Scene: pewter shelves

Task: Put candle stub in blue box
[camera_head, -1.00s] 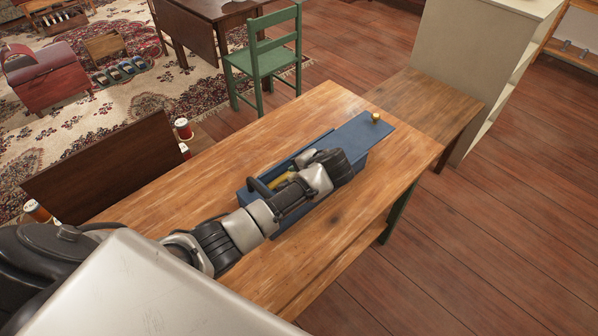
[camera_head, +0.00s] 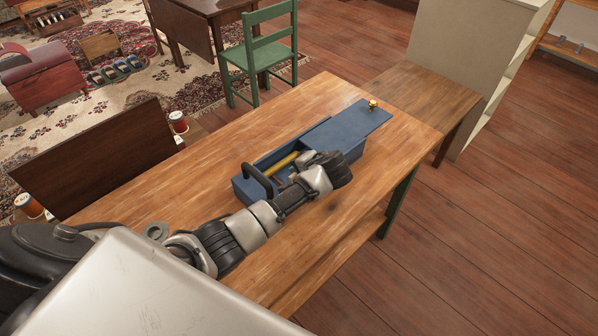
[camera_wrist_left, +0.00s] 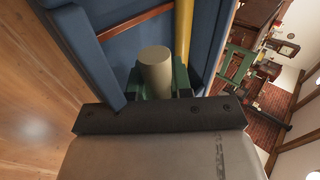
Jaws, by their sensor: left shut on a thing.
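The blue box (camera_head: 243,188) stands on the wooden table (camera_head: 160,190). Its lid (camera_head: 350,124), with a gold knob (camera_head: 373,104), is slid toward the far right, leaving the near part open. A yellow stick (camera_head: 285,161) lies inside. My left arm reaches across the box's near side and hides part of it. In the left wrist view, my left gripper (camera_wrist_left: 158,88) is shut on the pale candle stub (camera_wrist_left: 155,64), against the box's blue interior. I cannot tell whether the stub is below the rim. The head view hides the stub. My right gripper is not in view.
A dark panel (camera_head: 95,158) and spools (camera_head: 178,122) stand beyond the table's left edge. A green chair (camera_head: 257,55) stands behind. The table's right front is clear.

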